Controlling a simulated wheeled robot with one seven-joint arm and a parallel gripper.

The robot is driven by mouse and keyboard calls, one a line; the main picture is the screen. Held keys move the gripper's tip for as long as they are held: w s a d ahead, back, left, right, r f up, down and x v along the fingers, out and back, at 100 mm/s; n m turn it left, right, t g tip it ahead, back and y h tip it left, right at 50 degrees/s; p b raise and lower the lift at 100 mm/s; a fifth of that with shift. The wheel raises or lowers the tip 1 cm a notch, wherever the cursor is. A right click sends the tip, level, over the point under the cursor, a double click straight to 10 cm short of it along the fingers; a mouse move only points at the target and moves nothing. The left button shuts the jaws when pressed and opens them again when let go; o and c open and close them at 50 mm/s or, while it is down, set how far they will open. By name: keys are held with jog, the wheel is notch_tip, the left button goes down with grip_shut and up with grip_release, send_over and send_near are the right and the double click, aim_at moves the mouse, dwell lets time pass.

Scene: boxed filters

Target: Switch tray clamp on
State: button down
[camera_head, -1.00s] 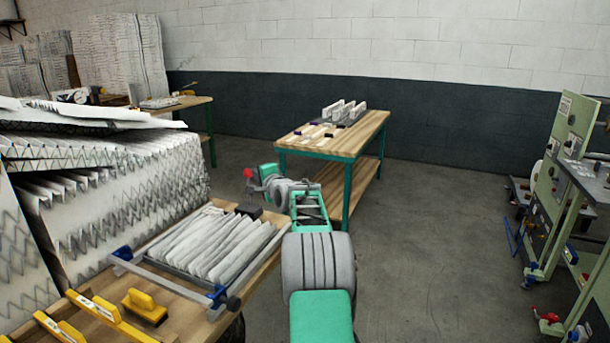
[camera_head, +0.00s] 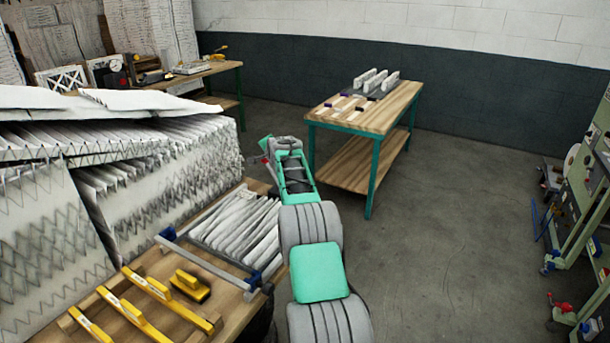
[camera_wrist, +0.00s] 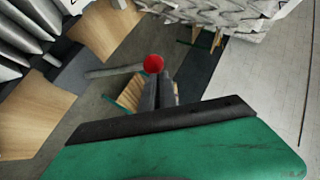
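A red ball knob (camera_wrist: 153,64) shows in the wrist view, with a pale grey bar (camera_wrist: 112,71) running left from it. It looks like the clamp's handle; the clamp body is not clear. In the head view, a small red patch (camera_head: 265,158) shows beside the end of my arm. My gripper (camera_wrist: 162,82) is by the knob; its narrow grey fingers overlap it in the wrist view. I cannot tell whether they touch or grip it. The tray (camera_head: 218,262) of white pleated filters (camera_head: 238,226) lies on the wooden bench, partly hidden by my arm.
Yellow-handled tools (camera_head: 150,285) lie on the bench front. A large pile of pleated sheets (camera_head: 165,170) stands left of the tray. A wooden table with green legs (camera_head: 345,180) stands behind my arm. Green machines (camera_head: 585,180) stand at right. The floor (camera_head: 455,220) between is clear.

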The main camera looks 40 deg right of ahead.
jog(key=shift+w+a+f, duration=0.1)
jog(key=shift+a+f, duration=0.05)
jog(key=shift+a, duration=0.05)
dwell(0.3)
jog(key=s+a+r+b, duration=0.1)
jog(key=s+r+b, duration=0.2)
jog(key=s+r, duration=0.5)
jog(key=shift+s+r, duration=0.25)
jog(key=shift+s, duration=0.95)
